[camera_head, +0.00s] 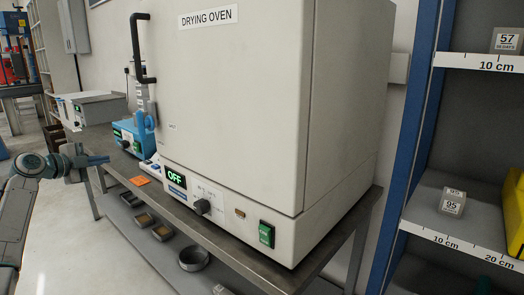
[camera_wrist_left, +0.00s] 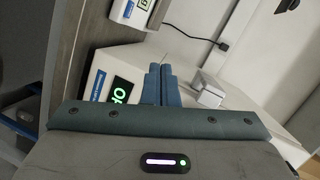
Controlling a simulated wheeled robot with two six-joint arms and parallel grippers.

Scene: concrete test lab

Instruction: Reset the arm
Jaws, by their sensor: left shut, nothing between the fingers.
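My left arm comes in from the left edge of the head view. Its left gripper (camera_head: 104,159) is shut and empty, in front of the bench and left of the drying oven (camera_head: 240,105). In the left wrist view the two blue fingers (camera_wrist_left: 161,84) lie together with nothing between them. A green-lit OFF display (camera_wrist_left: 121,92) shows behind them, in a tilted view. My right gripper is in neither view.
The oven, its door shut, stands on a metal bench (camera_head: 232,256) with a black handle (camera_head: 138,50) and a green switch (camera_head: 266,234). Blue equipment (camera_head: 130,137) stands farther left. A blue-framed shelf (camera_head: 419,110) with small cubes is at right. Floor at left is open.

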